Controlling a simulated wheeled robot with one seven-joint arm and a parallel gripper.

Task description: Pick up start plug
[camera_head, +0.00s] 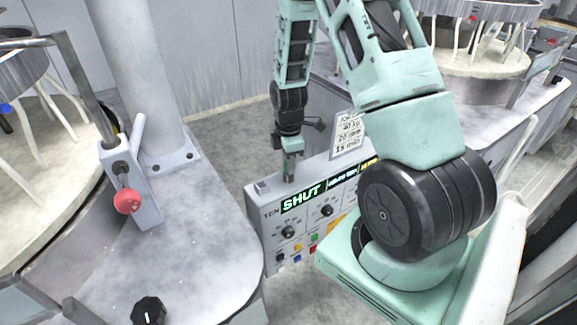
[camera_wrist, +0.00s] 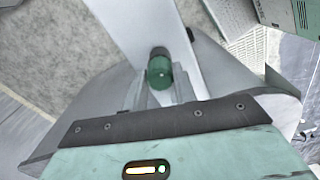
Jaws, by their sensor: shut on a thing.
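The start plug (camera_wrist: 159,72), a short green cylinder with a dark end, shows in the wrist view between my gripper's fingers. My gripper (camera_wrist: 158,92) is shut on it. In the head view my gripper (camera_head: 289,172) points down at the top left of the white control box (camera_head: 262,208), whose display reads SHUT. The plug cannot be made out there. In the wrist view the pale top of a box lies behind the plug. I cannot tell whether the plug still touches it.
A red ball-ended lever (camera_head: 127,200) and a black knob (camera_head: 149,311) are on the left machine's deck (camera_head: 200,235). A grey column (camera_head: 135,75) rises behind. Bare floor (camera_head: 225,135) lies behind my gripper.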

